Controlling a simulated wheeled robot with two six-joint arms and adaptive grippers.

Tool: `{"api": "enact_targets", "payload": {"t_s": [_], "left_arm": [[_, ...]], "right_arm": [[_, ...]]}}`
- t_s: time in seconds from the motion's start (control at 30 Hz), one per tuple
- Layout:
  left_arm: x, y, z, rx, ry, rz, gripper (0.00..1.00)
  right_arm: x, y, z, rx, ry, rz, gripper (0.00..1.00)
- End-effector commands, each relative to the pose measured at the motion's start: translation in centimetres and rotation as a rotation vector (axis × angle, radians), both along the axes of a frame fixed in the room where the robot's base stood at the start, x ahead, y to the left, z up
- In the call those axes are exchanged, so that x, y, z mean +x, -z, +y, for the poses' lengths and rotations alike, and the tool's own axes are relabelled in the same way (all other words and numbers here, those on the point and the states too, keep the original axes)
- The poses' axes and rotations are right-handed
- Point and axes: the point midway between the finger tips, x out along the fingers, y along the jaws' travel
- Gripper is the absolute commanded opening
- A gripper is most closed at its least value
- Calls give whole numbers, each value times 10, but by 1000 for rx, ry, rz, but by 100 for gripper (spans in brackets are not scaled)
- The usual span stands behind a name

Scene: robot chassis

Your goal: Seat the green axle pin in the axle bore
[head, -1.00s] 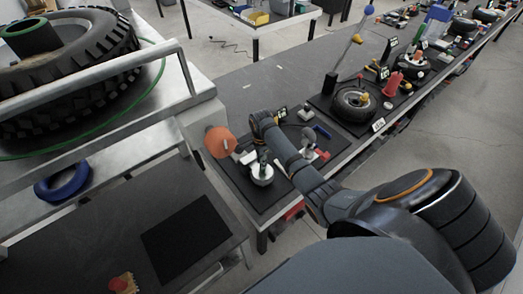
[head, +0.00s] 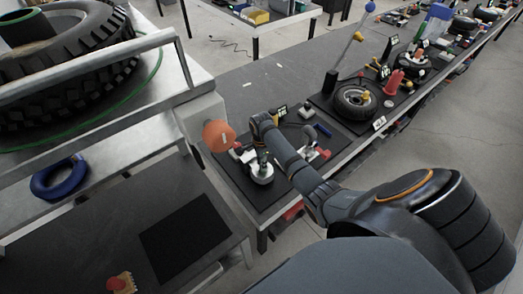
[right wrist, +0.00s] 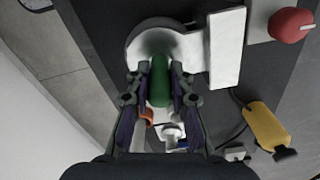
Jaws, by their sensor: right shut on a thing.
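My right gripper (right wrist: 160,72) is shut on the green axle pin (right wrist: 160,88), which sits between its two fingers in the right wrist view. Just past the pin's far end is a white fixture (right wrist: 226,48) with a rounded part and a flat plate. In the head view my right gripper (head: 263,158) points down over a white round part (head: 261,175) on the near bench. The axle bore cannot be made out, and I cannot tell whether the pin's tip is inside it. My left gripper is not in view.
An orange-red ball-shaped knob (head: 218,136) is close to the left of my right gripper. A yellow part (right wrist: 267,126) and cable lie beside the fixture. A large tyre (head: 75,55) lies on the left shelf.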

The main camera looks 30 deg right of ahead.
Motion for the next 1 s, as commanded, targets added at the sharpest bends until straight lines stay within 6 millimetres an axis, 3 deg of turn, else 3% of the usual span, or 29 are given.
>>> {"api": "enact_targets", "payload": {"t_s": [0.2, 0.23, 0.43, 0.77, 0.87, 1.0], "left_arm": [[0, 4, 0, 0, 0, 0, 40], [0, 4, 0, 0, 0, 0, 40], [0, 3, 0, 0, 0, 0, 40], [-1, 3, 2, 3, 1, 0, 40], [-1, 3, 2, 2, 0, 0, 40], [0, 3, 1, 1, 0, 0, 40]], "right_arm": [[0, 6, 0, 0, 0, 0, 0], [0, 6, 0, 0, 0, 0, 22], [0, 5, 0, 0, 0, 0, 48], [0, 2, 0, 0, 0, -1, 48], [1, -12, 0, -1, -1, -4, 48], [2, -47, -1, -1, 0, -6, 48]]}}
